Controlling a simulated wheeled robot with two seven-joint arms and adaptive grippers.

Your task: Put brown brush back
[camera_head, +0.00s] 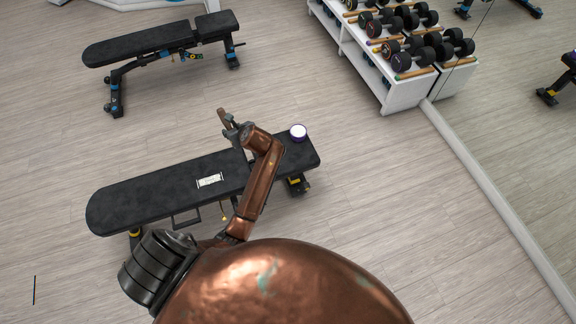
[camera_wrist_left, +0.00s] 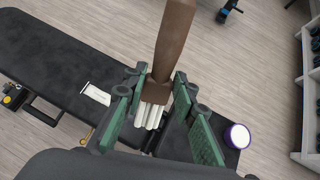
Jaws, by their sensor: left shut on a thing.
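The brown brush (camera_wrist_left: 174,38) is in my left gripper (camera_wrist_left: 158,90) in the left wrist view. Its brown handle points away from the gripper, and its pale bristles (camera_wrist_left: 150,116) show between the green fingers. In the head view the brush (camera_head: 221,115) is small beyond my left gripper (camera_head: 232,127), which is above the far edge of the near black bench (camera_head: 150,195). How high the brush is over the bench is hard to tell. My right gripper is not in view.
A white and purple round container (camera_head: 298,132) stands at the bench's right end. A white card-like item (camera_head: 210,180) lies mid-bench. Another bench (camera_head: 150,45) stands farther back. A white rack (camera_head: 403,92) with dumbbells stands upper right beside a mirror. Grey floor between is clear.

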